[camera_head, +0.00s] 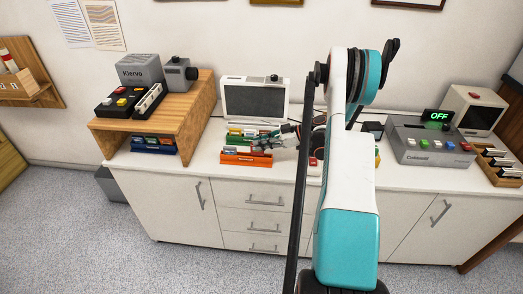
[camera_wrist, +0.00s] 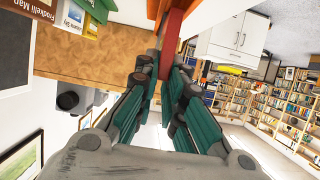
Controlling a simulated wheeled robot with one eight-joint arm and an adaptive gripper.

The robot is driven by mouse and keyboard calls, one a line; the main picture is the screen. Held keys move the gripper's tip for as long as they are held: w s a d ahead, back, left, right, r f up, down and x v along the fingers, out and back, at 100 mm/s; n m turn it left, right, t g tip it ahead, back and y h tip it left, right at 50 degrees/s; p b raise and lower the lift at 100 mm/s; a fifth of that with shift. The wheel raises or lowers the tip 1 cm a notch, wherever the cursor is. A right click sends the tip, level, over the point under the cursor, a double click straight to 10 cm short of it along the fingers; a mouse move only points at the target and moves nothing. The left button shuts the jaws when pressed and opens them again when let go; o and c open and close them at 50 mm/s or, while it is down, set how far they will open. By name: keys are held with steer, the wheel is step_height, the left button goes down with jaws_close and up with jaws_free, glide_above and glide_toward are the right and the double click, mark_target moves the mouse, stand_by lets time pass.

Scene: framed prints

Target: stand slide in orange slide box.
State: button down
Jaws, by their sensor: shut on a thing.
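The orange slide box (camera_head: 246,158) sits on the white counter in the head view, near the front edge, with slides standing in it. My gripper (camera_head: 265,142) is low at the box's right end, reaching in from the right. In the wrist view my gripper (camera_wrist: 165,68) is shut on a thin red slide (camera_wrist: 174,30), seen almost edge-on between the fingertips. The held slide's lower edge and its exact place relative to the box's slots cannot be made out.
A green slide box (camera_head: 236,137) is just behind the orange one, and a blue one (camera_head: 153,145) is under the wooden riser (camera_head: 190,110). A screen (camera_head: 254,100) stands behind. A grey device reading OFF (camera_head: 430,145) is at right.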

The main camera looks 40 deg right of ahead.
mark_target(261, 155)
step_height(261, 155, down, 3)
steer(key=shift+f+b, duration=0.1)
steer(key=shift+b, duration=0.25)
steer(key=c, duration=1.7)
jaws_free()
steer(key=shift+r, duration=0.2)
steer(key=p+v, duration=0.3)
steer(key=v, duration=0.9)
steer(key=shift+d+f, duration=0.1)
